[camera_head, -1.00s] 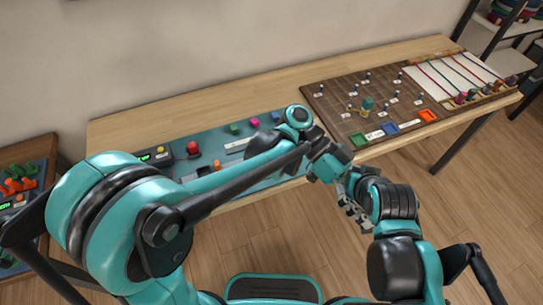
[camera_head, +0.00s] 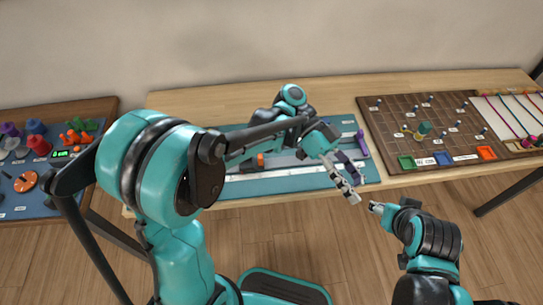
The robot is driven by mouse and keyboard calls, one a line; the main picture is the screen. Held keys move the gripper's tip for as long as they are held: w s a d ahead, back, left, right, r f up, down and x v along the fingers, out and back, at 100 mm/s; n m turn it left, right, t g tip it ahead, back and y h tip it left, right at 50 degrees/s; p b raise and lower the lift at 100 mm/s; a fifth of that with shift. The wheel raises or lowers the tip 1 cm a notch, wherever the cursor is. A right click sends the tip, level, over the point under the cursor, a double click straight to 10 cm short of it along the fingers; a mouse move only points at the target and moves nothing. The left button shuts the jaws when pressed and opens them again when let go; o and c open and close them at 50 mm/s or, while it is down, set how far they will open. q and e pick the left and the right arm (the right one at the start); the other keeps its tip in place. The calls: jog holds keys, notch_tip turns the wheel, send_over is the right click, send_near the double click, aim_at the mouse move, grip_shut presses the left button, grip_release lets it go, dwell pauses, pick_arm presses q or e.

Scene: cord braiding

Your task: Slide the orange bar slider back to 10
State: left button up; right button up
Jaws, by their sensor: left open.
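A small orange block (camera_head: 261,160), which looks like the orange bar slider, shows on the teal panel (camera_head: 225,190) just under my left forearm. The pale strip (camera_head: 290,172) near it has marks too small to read, so its setting cannot be told. My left arm reaches across and hides much of the panel. My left gripper (camera_head: 350,182) is open and empty, to the right of the orange block, over the panel's right front part. My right gripper (camera_head: 376,207) is in front of the table edge, apart from the panel; its jaws are too small to judge.
A purple part (camera_head: 361,144) stands at the panel's right end. A brown peg board (camera_head: 390,125) with colored trays lies to the right. A blue board (camera_head: 60,195) with knobs and an orange dial (camera_head: 25,181) is at far left. Bare wood shows behind the panel.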

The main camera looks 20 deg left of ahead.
pick_arm(q)
jog(key=shift+m+g+h, duration=0.5)
jog(key=shift+m+g, duration=0.2)
jog(key=shift+g, duration=0.2)
jog(key=d+r, duration=0.1)
jog(key=s+d+r, duration=0.1)
jog(key=d, duration=0.1)
jog(key=s+d+r, duration=0.1)
jog(key=shift+s+d, duration=0.15)
